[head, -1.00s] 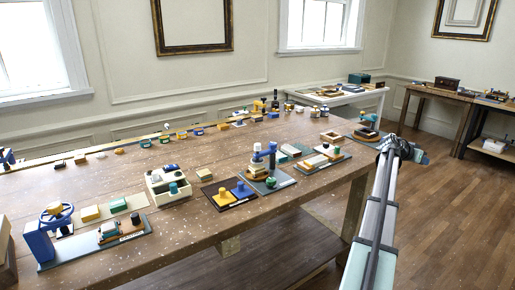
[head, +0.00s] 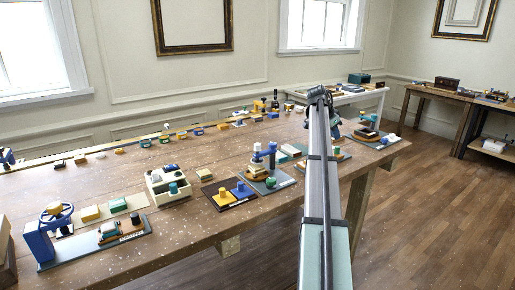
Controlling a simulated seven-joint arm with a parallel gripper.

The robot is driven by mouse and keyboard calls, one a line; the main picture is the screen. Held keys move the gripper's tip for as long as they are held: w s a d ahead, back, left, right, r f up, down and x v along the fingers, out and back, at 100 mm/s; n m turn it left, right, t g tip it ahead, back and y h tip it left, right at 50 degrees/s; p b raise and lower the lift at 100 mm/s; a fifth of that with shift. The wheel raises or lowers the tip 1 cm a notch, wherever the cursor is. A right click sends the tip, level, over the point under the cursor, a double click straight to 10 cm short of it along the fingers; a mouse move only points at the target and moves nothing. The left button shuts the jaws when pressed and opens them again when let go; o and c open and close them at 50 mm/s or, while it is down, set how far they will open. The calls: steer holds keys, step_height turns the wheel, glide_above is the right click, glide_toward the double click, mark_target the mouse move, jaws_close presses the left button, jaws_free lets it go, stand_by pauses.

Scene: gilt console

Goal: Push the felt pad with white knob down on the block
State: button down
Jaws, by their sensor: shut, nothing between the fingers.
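At the right end of the long table, a dark board (head: 360,140) carries a low dark-and-yellow block stack (head: 367,133).
Another pale piece (head: 391,138) lies at the board's right side. Left of my arm are a teal-knobbed station (head: 268,180), a dark board with yellow and blue knobs (head: 230,196) and a cream box (head: 168,184). Open floor lies right of the table.

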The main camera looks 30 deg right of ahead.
steer(key=w+a+r+n+y, duration=0.1)
steer(key=w+a+y, duration=0.1)
steer(key=w+a, duration=0.4)
steer(key=w+a+r+y, duration=0.1)
steer(key=w+a+r, duration=0.15)
steer(key=a, duration=0.55)
steer(key=n+y, duration=0.1)
steer(key=y, duration=0.2)
glide_toward(257, 144)
steer(key=shift+s+a+f+t, duration=0.25)
steer(key=shift+s+f+t, duration=0.05)
steer(key=shift+s+t, duration=0.1)
steer(key=shift+f, duration=0.15)
steer(key=shift+d+f, duration=0.2)
steer(key=shift+f, duration=1.5)
steer(key=shift+d+f, duration=0.2)
steer(key=shift+f, duration=1.5)
steer(key=a, duration=0.1)
steer(key=a+r, duration=0.1)
steer(key=a, duration=0.1)
